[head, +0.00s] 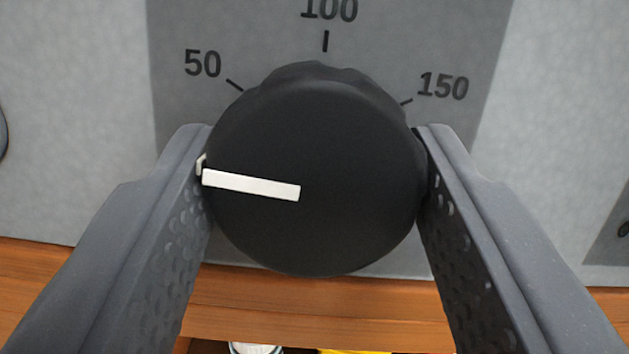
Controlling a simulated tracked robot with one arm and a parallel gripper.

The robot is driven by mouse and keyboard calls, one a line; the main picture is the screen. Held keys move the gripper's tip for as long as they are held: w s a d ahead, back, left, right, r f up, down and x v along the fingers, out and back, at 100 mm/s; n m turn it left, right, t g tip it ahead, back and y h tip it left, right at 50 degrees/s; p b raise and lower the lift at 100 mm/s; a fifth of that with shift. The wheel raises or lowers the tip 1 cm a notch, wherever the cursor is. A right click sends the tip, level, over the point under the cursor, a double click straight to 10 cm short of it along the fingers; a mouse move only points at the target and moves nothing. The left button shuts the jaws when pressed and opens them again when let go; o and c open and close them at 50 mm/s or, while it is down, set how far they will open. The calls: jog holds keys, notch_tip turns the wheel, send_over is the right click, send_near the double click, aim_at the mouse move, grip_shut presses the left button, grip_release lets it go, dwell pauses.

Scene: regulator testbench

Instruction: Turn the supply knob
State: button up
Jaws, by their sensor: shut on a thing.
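The supply knob (330,150) is a large round black knob with a scalloped upper edge, in the middle of the head view. Its white pointer line (250,185) points to the left and slightly up, below the 50 mark. My gripper (315,160) is shut on the knob, with one grey finger against its left side and one against its right. The scale behind it (460,40) shows 50, 100 and 150 with tick marks. The lower part of the scale is hidden by the knob and fingers.
The grey speckled panel (70,120) fills the background. A wooden edge (300,315) runs below it. A dark round part shows at the far left edge (2,135), and part of another grey plate (610,235) at the right. White and yellow things show at the bottom, mostly cut off.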

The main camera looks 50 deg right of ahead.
jog(key=m, duration=0.2)
jog(key=m+g, duration=0.1)
jog(key=m, duration=0.1)
jog(key=m+h+b, duration=0.1)
jog(key=shift+a+f+m+g, duration=0.1)
jog(key=shift+f+m+g, duration=0.2)
jog(key=shift+m, duration=0.1)
jog(key=m+b, duration=0.1)
jog(key=m, duration=0.1)
jog(key=m+g+h+b, duration=0.1)
jog(key=m, duration=0.1)
jog(key=shift+w+r+m+g, duration=0.1)
jog(key=shift+m+g, duration=0.2)
jog(key=m+g+b, duration=0.1)
jog(key=m+b, duration=0.1)
jog(key=m, duration=0.3)
jog(key=shift+r+m+g+y+b, duration=0.15)
jog(key=shift+m+g+b, duration=0.3)
jog(key=shift+m, duration=0.55)
jog(key=shift+f+m+g+y+b, duration=0.15)
jog(key=shift+m+g+b, duration=0.1)
jog(key=shift+m+b, duration=0.6)
jog(key=shift+r+m, duration=0.1)
jog(key=shift+m, duration=0.25)
jog(key=o, duration=1)
jog(key=shift+w, duration=0.1)
jog(key=shift+r, duration=0.1)
jog(key=shift+a+r, duration=0.1)
jog(key=shift+a, duration=0.05)
